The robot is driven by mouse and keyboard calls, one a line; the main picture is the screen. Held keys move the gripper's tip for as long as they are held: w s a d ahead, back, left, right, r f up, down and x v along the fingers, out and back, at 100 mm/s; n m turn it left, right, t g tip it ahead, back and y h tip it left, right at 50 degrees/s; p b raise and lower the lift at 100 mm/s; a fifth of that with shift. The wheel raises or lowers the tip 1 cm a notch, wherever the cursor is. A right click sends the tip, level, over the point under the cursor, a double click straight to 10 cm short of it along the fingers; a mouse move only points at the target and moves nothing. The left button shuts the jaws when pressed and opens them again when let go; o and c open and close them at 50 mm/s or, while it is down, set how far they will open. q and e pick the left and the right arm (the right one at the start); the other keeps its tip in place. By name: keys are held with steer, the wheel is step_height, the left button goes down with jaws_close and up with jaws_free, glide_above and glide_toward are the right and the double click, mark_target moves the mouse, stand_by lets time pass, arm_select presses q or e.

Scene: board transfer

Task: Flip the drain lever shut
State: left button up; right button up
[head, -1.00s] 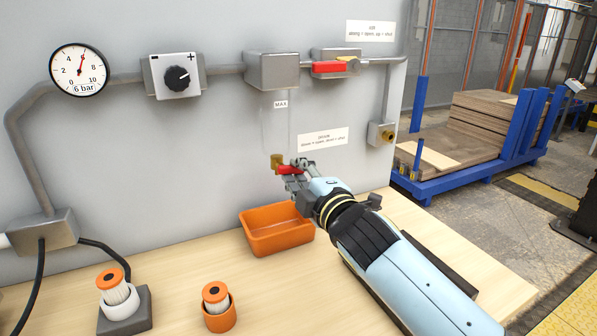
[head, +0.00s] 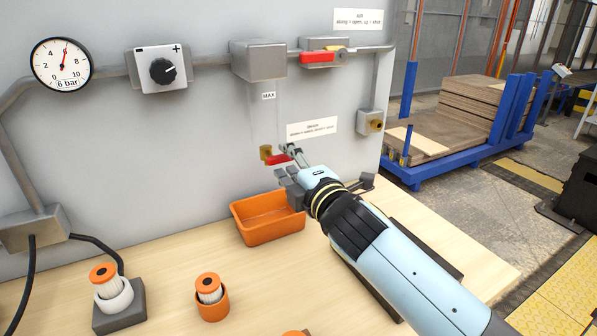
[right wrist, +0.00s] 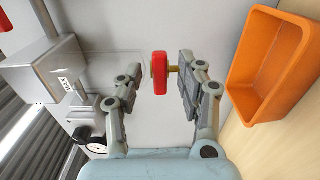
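The drain lever is a small red handle (head: 279,160) beside a brass fitting (head: 266,152) under the clear bowl, low on the grey panel. It looks roughly level, pointing right. In the right wrist view the red lever (right wrist: 159,73) sits between the spread fingers, with the brass stem showing beside it. My right gripper (head: 285,164) is at the lever, partly hiding it in the head view. In the right wrist view this gripper (right wrist: 165,75) is open, with a finger on each side; contact cannot be told. My left gripper is not in view.
An orange bin (head: 268,217) stands just below the lever, also close by in the right wrist view (right wrist: 270,65). A second red lever (head: 316,57) is higher on the pipe. Filter cartridges (head: 209,290) stand at the front left. A gauge (head: 62,65) reads about 6.

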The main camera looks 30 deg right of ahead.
steer(key=s, duration=1.1)
steer(key=shift+s+a, duration=0.3)
